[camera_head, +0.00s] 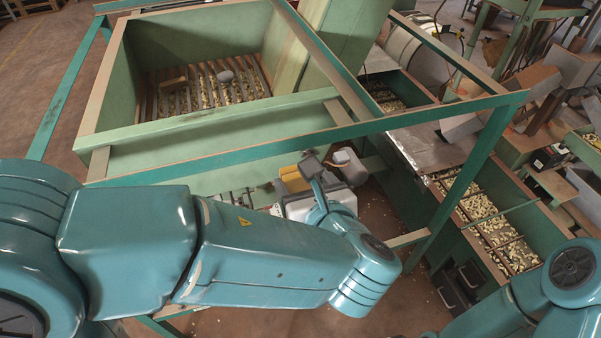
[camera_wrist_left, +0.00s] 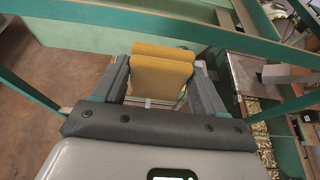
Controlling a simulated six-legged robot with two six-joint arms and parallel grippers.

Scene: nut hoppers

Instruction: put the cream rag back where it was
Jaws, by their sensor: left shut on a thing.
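My left gripper (camera_head: 301,177) is shut on a folded, mustard-tan cloth, which I take to be the cream rag (camera_head: 291,180). In the left wrist view, the rag (camera_wrist_left: 162,76) stands up as two flat layers between the dark fingers of the gripper (camera_wrist_left: 163,88). The gripper is in front of the green hopper's near side, below the teal frame bar in the head view. My left forearm hides part of the area below it. My right gripper is not in view; only part of my right arm shows at the lower right.
The green hopper (camera_head: 113,85) has a slatted floor with nuts, a brown block (camera_head: 173,84) and a grey lump (camera_head: 225,77). A teal frame bar (camera_head: 400,122) crosses above the gripper. At right are a metal plate (camera_head: 428,147) and nut-filled trays (camera_head: 490,222). Bare floor shows below.

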